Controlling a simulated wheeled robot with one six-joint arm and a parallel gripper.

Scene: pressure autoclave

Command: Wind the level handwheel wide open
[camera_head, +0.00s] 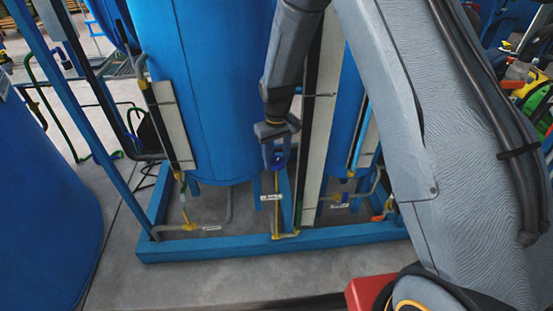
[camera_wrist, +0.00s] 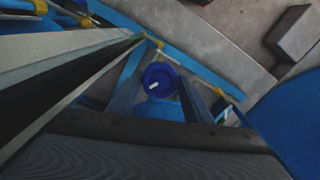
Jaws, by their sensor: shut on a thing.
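The level handwheel is a small blue wheel (camera_head: 277,160) low in front of the large blue tank, above a thin vertical pipe with a white tag. In the wrist view the blue handwheel (camera_wrist: 157,74) shows from above, with a small white mark or knob on it. My gripper (camera_head: 276,150) reaches down to it from above. In the wrist view the two fingers of my gripper (camera_wrist: 160,88) stand on either side of the wheel and are shut on it. The exact contact at the rim is partly hidden, and I cannot tell how far the valve is turned.
The blue tank (camera_head: 215,90) stands close behind my gripper. A tall pale gauge panel (camera_head: 322,120) is just right of the wheel. A blue base frame (camera_head: 210,246) with yellow fittings runs below. Grey floor (camera_head: 200,275) lies clear in front. A grey block (camera_wrist: 292,33) shows in the wrist view.

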